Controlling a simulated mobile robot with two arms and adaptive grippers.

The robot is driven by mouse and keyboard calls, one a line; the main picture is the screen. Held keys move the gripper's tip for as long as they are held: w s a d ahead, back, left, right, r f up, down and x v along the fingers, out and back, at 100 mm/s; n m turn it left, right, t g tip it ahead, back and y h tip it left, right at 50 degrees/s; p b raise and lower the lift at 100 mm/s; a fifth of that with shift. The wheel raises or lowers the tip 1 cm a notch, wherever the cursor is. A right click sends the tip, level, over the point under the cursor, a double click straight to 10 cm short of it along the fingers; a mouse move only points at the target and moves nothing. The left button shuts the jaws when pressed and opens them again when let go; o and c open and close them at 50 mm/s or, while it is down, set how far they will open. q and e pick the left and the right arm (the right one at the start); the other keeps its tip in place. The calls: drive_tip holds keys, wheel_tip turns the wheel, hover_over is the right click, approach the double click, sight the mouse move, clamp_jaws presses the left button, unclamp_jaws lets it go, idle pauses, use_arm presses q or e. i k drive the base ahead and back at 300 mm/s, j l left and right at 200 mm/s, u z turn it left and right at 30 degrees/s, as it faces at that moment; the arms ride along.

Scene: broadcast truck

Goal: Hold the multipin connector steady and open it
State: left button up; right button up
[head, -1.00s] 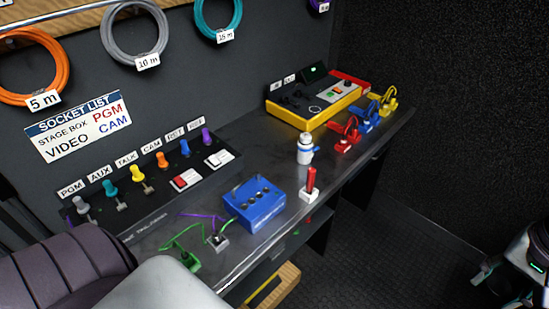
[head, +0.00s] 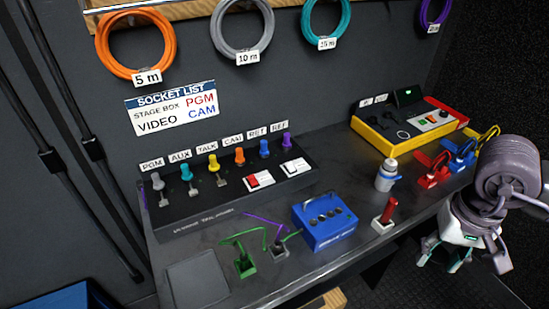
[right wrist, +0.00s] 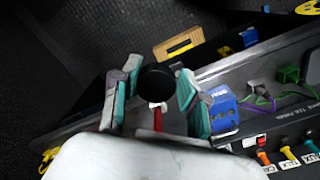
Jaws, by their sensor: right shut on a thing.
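My right gripper (head: 445,252) is at the right of the head view, in front of the desk edge with its fingers pointing down. In the right wrist view the gripper (right wrist: 157,82) has its teal-padded fingers on either side of a dark round thing (right wrist: 157,77), which it holds. The head view does not show this thing clearly, and I cannot tell whether it is the multipin connector. A white cylinder with a blue band (head: 386,175) stands upright on the desk, left of the gripper. A red handle on a white base (head: 389,210) stands nearer the desk edge. My left gripper is out of view.
A blue box (head: 325,222) and a green plug (head: 244,262) stand on the desk (head: 190,278). Red (head: 432,172), blue and yellow connectors are near my right arm. A switch panel (head: 205,208) runs along the back.

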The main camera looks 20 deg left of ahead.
sight(387, 173)
drive_tip(key=i+l+u, duration=0.2)
drive_tip(key=u, duration=0.25)
drive_tip(key=i+l+u, duration=0.15)
drive_tip(key=l+u, duration=0.25)
drive_tip(key=i+l+u, duration=0.1)
drive_tip(key=l+u, duration=0.35)
drive_tip(key=i+l, duration=0.1)
drive_tip(key=l, duration=0.35)
drive_tip(key=l+u, duration=0.1)
drive_tip(key=l, duration=0.35)
drive_tip(key=i, duration=0.05)
